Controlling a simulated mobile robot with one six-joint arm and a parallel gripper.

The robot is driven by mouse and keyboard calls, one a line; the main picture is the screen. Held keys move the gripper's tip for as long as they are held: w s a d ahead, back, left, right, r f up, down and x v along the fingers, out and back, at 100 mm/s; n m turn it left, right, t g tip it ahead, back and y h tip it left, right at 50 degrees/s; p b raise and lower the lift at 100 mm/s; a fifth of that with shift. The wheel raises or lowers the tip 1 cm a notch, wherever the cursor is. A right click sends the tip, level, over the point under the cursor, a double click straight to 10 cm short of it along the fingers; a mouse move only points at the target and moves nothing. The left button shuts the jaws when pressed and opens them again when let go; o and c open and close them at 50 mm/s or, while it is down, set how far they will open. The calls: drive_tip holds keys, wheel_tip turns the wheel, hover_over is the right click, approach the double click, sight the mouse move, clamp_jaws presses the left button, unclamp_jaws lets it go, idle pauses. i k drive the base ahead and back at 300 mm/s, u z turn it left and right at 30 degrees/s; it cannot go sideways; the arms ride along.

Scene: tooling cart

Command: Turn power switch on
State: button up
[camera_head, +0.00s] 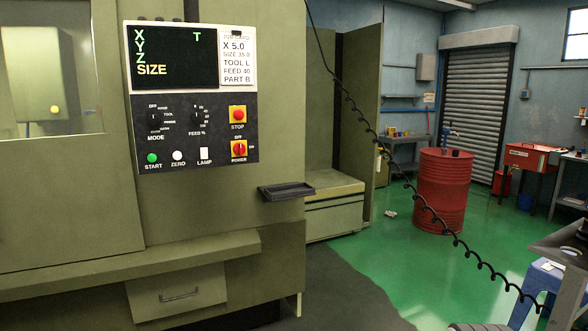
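The power switch (239,149) is a red rotary knob on a yellow plate, at the lower right of the machine's black control panel (185,140). "POWER" is printed below it and "OFF" above it. A small mark to its right is too small to read surely. The knob's handle looks about upright, toward "OFF", but it is small in the picture. A red STOP button (238,114) on a yellow plate sits just above it. My gripper is not in view, and nothing covers the switch.
The panel also has MODE (155,119) and FEED dials, a green START button (152,158), a white ZERO button and a LAMP switch (205,155). A small dark tray (287,191) juts out below right. A coiled cable (405,185) crosses the right side. A red drum (442,192) stands behind.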

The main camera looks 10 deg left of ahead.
sight(239, 148)
drive_tip(key=i, duration=2.9)
drive_tip(key=u, duration=1.75)
